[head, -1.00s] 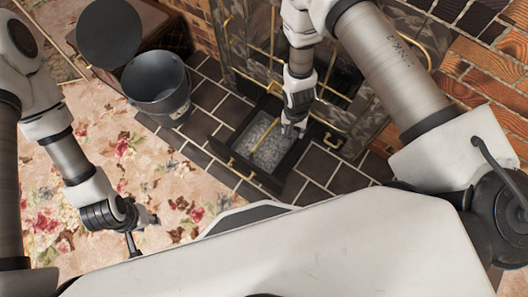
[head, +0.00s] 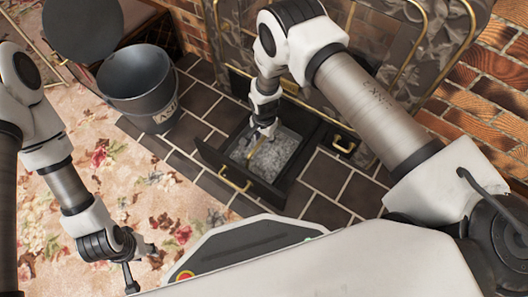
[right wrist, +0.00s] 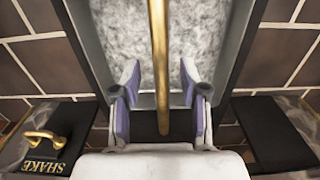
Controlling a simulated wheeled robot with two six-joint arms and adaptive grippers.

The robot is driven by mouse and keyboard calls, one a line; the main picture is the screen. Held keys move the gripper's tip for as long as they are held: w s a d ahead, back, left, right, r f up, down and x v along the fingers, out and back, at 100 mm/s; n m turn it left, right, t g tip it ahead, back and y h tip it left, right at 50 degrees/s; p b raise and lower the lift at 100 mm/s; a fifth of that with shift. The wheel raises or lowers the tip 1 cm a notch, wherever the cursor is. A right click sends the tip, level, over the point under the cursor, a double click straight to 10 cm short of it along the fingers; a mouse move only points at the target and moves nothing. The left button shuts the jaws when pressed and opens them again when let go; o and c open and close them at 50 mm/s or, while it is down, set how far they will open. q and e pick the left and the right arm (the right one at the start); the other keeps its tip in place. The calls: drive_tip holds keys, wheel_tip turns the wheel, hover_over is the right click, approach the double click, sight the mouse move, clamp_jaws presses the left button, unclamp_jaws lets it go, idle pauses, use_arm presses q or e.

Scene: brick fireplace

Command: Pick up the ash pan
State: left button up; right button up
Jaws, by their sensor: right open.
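The ash pan (head: 262,191) is a dark, open box filled with grey ash, sitting low at the hearth in front of the fireplace. A brass bar handle (right wrist: 159,50) runs over the ash. My right gripper (head: 261,135) is above the pan, pointing down. In the right wrist view, my right gripper (right wrist: 160,100) is open, with one finger on each side of the brass bar and gaps between them. My left gripper (head: 145,262) is low at the left over the rug, away from the pan; its jaw opening is unclear.
A black bucket (head: 130,85) stands left of the pan, with its round lid (head: 82,28) behind it. Dark hearth tiles (head: 325,177) surround the pan. A brass-trimmed fire screen (head: 390,40) rises behind. A brass SHAKE handle (right wrist: 42,137) is near the gripper. Flowered rug (head: 95,170) lies left.

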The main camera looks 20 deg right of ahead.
drive_tip(key=shift+r, duration=0.15)
clamp_jaws()
